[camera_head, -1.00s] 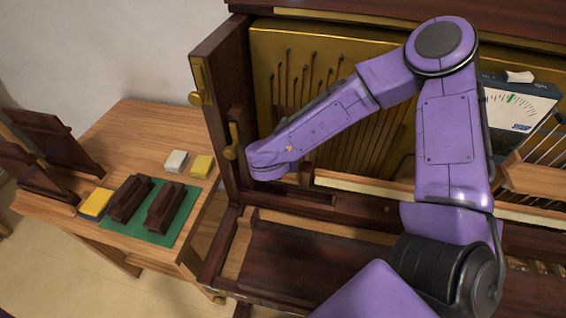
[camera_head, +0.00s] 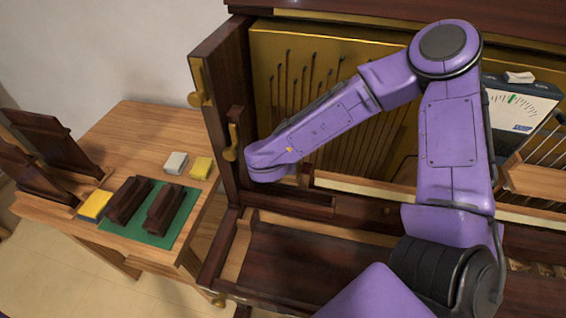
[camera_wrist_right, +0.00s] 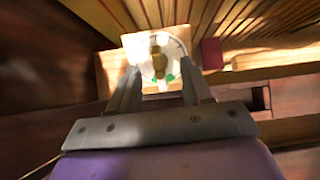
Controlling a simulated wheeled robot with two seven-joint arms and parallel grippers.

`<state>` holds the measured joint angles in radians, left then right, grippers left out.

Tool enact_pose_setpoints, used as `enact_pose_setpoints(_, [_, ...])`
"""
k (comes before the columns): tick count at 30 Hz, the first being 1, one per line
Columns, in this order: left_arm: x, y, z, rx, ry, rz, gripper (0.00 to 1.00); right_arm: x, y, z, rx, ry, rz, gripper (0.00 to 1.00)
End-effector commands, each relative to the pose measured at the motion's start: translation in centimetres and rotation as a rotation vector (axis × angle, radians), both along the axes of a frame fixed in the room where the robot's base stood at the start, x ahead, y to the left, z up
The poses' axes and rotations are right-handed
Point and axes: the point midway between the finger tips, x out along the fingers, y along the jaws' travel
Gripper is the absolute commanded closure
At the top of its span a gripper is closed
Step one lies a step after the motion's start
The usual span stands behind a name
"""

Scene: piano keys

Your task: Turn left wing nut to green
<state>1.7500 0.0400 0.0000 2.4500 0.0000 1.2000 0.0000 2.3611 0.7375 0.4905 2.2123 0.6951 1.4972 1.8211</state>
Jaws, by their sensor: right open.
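In the right wrist view, a brass wing nut (camera_wrist_right: 159,62) stands on a round white dial (camera_wrist_right: 146,53) with green marks near its lower edge. The dial is on a light wooden block. My right gripper (camera_wrist_right: 160,72) is open, with its two fingers pointing toward the dial and the wing nut showing between the fingertips. I cannot tell whether the fingers touch it. In the head view my purple right arm reaches left across the piano; its fingers and the wing nut are hidden there. My left gripper is not in view.
The open piano case has a dark side post (camera_head: 220,110) with brass fittings beside my wrist. A meter (camera_head: 520,108) with a green mark stands at right. A wooden side table (camera_head: 140,118) holds a green mat (camera_head: 150,238), dark blocks, and yellow and white pieces.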

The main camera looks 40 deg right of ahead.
Motion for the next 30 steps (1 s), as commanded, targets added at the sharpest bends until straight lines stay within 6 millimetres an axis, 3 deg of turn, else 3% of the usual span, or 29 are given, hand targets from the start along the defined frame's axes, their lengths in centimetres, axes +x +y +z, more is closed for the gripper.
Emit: enact_pose_setpoints(30, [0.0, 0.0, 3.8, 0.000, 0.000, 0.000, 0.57, -3.1, 3.6, 5.9, -0.001, 0.000, 0.001, 0.51])
